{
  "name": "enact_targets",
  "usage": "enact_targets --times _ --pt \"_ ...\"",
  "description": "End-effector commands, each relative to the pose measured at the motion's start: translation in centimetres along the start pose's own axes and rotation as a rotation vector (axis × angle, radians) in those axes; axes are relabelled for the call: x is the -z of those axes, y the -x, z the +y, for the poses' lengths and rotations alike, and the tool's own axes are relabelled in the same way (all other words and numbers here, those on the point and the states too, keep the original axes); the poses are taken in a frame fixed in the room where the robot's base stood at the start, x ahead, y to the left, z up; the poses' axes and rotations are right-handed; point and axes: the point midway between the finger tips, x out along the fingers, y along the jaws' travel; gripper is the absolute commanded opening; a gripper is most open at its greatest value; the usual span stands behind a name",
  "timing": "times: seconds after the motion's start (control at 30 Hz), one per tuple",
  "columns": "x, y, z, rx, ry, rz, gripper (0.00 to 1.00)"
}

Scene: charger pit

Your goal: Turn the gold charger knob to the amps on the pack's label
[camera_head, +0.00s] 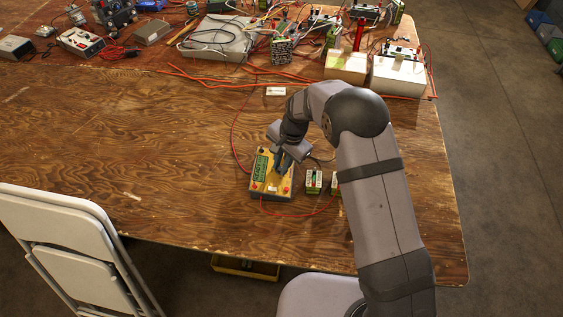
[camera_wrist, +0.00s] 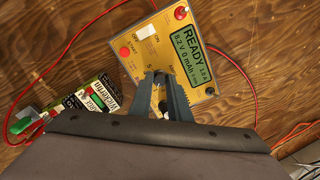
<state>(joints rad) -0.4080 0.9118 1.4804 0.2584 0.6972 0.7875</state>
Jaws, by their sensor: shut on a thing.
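The gold charger (camera_head: 258,187) lies on the wooden table, below my gripper (camera_head: 280,171). In the wrist view the charger (camera_wrist: 142,60) has a green display (camera_wrist: 192,52) reading READY, 8.2 V, 0 mAh and what looks like 1.0 A. My gripper (camera_wrist: 162,77) is shut on the charger knob, which its fingers mostly hide. Green-labelled packs (camera_head: 313,181) stand just right of the charger. In the wrist view a pack (camera_wrist: 98,98) shows at the left, its label tilted and partly cut by my gripper body; I cannot read its amps.
Red leads (camera_head: 300,215) run from the charger across the table. A small white label (camera_head: 276,91) lies behind it. Boxes, supplies and wires crowd the back edge. The table left of the charger is clear. A white folding chair (camera_head: 60,220) stands at the front left.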

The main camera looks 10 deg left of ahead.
Motion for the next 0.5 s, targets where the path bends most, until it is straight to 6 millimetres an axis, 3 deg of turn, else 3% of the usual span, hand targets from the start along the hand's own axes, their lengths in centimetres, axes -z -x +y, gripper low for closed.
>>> enact_targets --times 0.5 --pt "-0.02 0.21 -0.07 -0.003 -0.492 0.000 0.00"
